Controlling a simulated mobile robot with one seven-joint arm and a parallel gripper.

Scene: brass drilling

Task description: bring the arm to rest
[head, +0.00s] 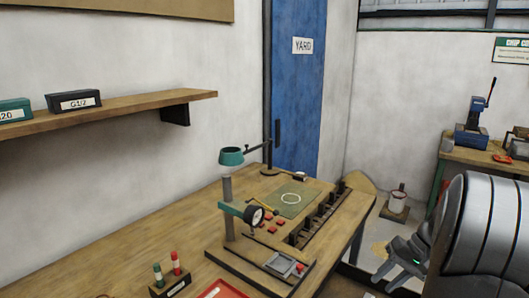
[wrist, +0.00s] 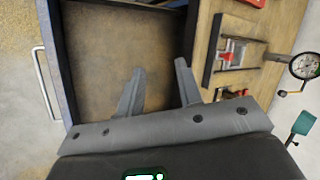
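My gripper (wrist: 160,67) is open, with its two grey fingers apart and nothing between them. In the wrist view it is over an open, dark-walled drawer (wrist: 100,45) with a bare brown floor. In the head view my gripper (head: 388,272) hangs at the lower right, off the right edge of the workbench (head: 120,250). My grey arm fills the right edge there.
A gauge stand with a dial (head: 255,216) and a clamp fixture (head: 284,265) stand on the bench. A red tray (head: 222,290) and a block with red and green pieces (head: 170,287) are in front. A second bench (head: 485,158) with a press is at the back right.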

